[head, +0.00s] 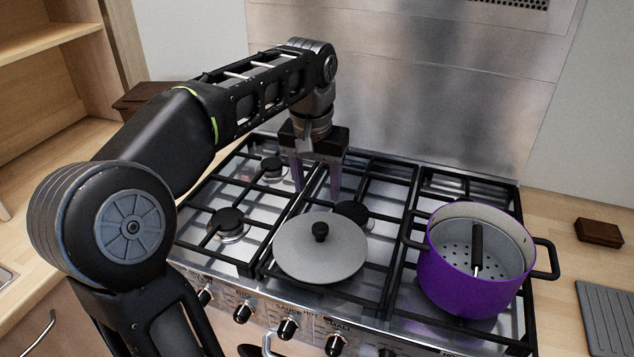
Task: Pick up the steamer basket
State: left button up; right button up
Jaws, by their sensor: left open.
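The steamer basket (457,256) is a grey perforated insert with an upright black handle (477,246). It sits inside a purple pot (466,287) with black side handles, on the right burners of the cooker. My left gripper (316,190) points down over the back middle of the cooker, to the left of the pot and well apart from it. Its two fingers are spread with nothing seen between them. My right gripper is not in view.
A grey lid (320,250) with a black knob lies on the middle front grate. The left burners (229,222) are bare. A steel backsplash (400,90) rises behind. A small brown block (598,232) and a grey ridged mat (608,315) lie on the right counter.

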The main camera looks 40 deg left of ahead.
aim_at(477, 248)
jog(key=l, duration=1.65)
jog(key=i, duration=0.05)
